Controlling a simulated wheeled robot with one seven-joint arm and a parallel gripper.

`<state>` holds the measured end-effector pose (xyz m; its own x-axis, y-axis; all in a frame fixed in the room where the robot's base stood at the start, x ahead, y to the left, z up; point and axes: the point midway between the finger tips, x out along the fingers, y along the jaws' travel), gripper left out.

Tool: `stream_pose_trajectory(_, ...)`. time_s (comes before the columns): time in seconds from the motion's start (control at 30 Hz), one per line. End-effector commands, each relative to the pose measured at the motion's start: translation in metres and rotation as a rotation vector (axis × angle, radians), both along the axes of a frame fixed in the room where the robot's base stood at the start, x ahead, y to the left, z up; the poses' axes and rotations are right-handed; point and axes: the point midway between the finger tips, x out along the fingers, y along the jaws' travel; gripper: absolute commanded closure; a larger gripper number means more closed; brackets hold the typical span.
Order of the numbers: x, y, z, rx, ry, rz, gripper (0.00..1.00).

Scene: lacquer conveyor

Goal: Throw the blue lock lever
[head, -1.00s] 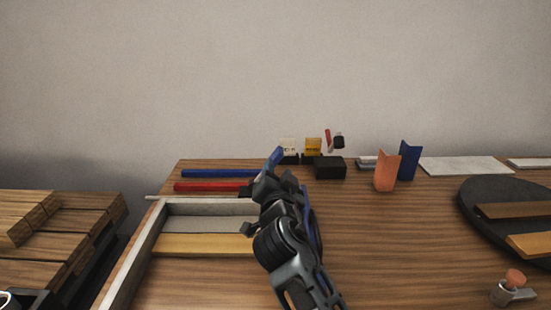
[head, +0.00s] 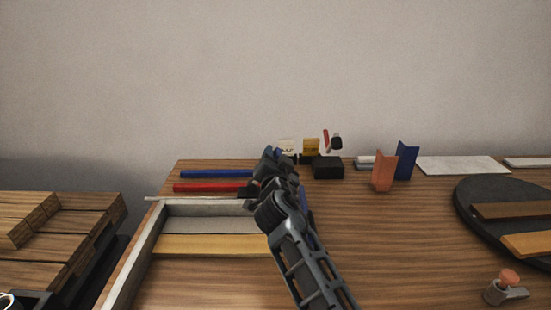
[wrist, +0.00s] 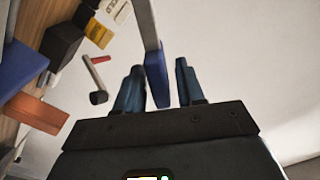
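The blue lock lever handle (wrist: 157,78) shows in the wrist view at the end of a grey bar, between the two fingers of my gripper (wrist: 158,88). The fingers are open. A gap shows between the handle and the right finger; the left finger is close to the handle, and I cannot tell if it touches. In the head view my gripper (head: 269,160) is above the back of the wooden table and hides most of the lever; only a bit of blue shows at its tip.
Behind my gripper are a black box (head: 328,168), a yellow block (head: 311,147) and a red-handled item (head: 326,140). Orange (head: 383,171) and blue (head: 405,160) upright pieces stand to the right. Blue (head: 217,174) and red (head: 212,188) rods lie left.

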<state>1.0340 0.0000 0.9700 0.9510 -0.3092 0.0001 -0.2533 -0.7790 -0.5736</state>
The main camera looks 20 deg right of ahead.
Motion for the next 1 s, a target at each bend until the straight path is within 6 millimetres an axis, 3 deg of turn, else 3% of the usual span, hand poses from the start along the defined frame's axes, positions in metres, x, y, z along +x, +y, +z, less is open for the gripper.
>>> stream_pose_trajectory(0.4, -0.0002, 0.0002, -0.0002, 0.0, 0.0, 0.0, 1.0)
stream_pose_trajectory(1.0, 0.0006, 0.0034, 0.0008, -0.028, 0.008, 0.001, 1.0)
